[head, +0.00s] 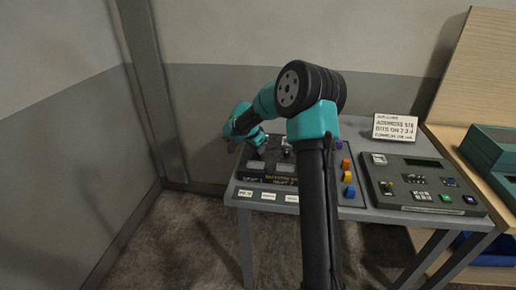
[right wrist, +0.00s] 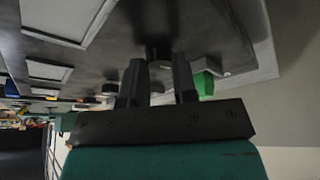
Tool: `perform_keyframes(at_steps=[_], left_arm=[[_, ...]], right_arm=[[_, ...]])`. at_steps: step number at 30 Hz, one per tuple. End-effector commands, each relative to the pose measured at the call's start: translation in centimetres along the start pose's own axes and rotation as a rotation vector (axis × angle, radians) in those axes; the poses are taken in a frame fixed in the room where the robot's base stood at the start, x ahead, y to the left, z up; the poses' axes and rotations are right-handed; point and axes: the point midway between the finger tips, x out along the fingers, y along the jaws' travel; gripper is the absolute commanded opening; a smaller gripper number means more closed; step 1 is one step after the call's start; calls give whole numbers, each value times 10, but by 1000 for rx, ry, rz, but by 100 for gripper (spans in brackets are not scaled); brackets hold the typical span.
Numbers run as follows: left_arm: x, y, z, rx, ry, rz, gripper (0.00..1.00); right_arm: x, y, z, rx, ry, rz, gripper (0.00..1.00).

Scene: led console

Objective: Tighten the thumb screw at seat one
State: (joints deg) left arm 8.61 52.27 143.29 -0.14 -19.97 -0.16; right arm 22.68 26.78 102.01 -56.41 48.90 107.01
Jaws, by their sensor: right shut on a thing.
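A black panel (head: 268,175) with pale labels lies on the left part of the grey table; its dark surface also fills the top of the right wrist view (right wrist: 110,60). In the right wrist view my right gripper (right wrist: 160,78) has its two dark fingers on either side of a small dark round knob, the thumb screw (right wrist: 157,53), and is shut on it. The screw stands on the panel surface. In the head view the right arm reaches to the panel's back left, and the fingertips and screw cannot be made out. The seat number is not readable. My left gripper is not in view.
A grey console (head: 420,182) with buttons and a small screen sits on the table's right. A white sign (head: 395,128) stands behind it. Coloured blocks (head: 348,177) lie beside the black panel. A green block (right wrist: 204,84) is close behind the right finger.

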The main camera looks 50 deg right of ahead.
Motion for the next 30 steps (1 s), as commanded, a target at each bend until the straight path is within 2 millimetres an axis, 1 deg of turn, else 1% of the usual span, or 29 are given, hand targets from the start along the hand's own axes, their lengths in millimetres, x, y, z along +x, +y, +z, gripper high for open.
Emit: perform_keyframes(at_steps=[1, 9, 24, 25, 30], left_arm=[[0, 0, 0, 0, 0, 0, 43], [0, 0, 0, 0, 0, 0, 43], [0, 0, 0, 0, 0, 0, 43], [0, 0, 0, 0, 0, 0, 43], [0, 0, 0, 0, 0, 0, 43]], right_arm=[[-3, -2, -2, 28, 4, 5, 3], [-3, -2, -3, 135, 4, 50, 2], [-3, -3, -3, 159, 4, 58, 2], [-3, -3, -3, 159, 4, 58, 28], [-2, -2, -2, 157, 2, 61, 44]])
